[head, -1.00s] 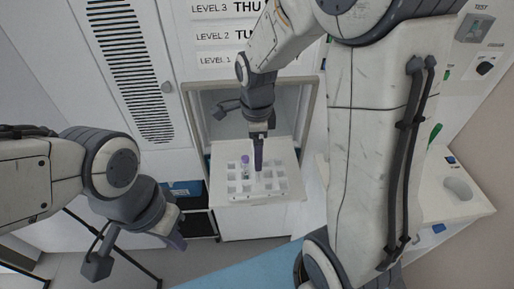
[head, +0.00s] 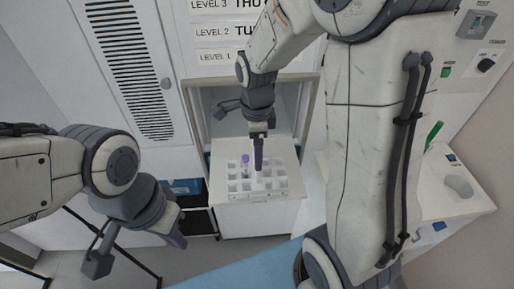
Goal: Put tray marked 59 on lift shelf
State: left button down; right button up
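A white tray (head: 240,186) with a grid of square holes sits on the white lift shelf (head: 289,155), in front of the grey lift opening. No number on the tray can be read from here. My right gripper (head: 258,166) points down over the middle of the tray, its tip at or just above it; whether its fingers are apart or touch the tray cannot be seen. My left gripper (head: 177,238) hangs at the lower left, away from the tray, and nothing shows in it.
Level signs (head: 222,32) are on the wall above the lift opening. A blue bin (head: 185,187) stands on a dark rack to the left of the shelf. A white counter (head: 455,195) with a round recess is at the right, partly behind my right arm.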

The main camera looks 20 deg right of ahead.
jog(key=shift+f, duration=0.3)
jog(key=o, duration=1.3)
notch_tip(320, 180, up, 11)
jog(key=shift+f+b, duration=0.2)
jog(key=shift+b, duration=0.5)
